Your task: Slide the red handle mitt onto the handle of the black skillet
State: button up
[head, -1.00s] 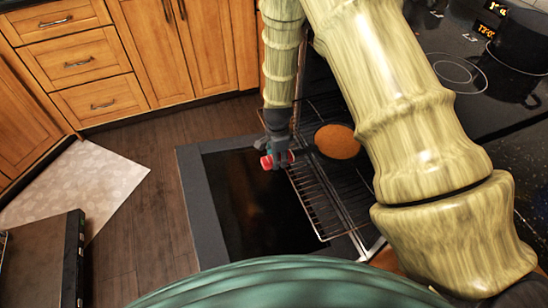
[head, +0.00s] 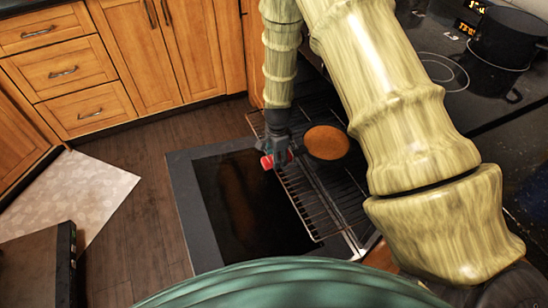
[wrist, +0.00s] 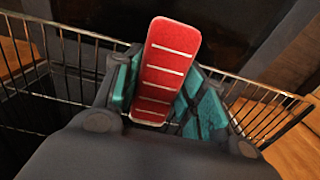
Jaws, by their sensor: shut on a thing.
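The red mitt (head: 267,162) is held in my gripper (head: 279,157), above the open oven door beside the rack's left edge. In the wrist view the mitt (wrist: 168,60), red with pale stripes, sticks out lengthwise between the teal fingers of my gripper (wrist: 160,95), which are shut on it. The black skillet (head: 348,160), with a round brown filling, sits on the oven rack to the right of my gripper. Its handle cannot be made out in the head view. The skillet is not seen in the wrist view.
The oven rack (head: 309,205) is out over the open oven door (head: 187,215). A dark pot (head: 505,38) stands on the cooktop at the upper right. Wooden drawers (head: 62,72) line the back left. Floor (head: 150,195) is free left of the door.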

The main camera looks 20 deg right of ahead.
jog(key=shift+d, duration=0.9)
jog(key=shift+d, duration=0.1)
jog(key=o, duration=1.1)
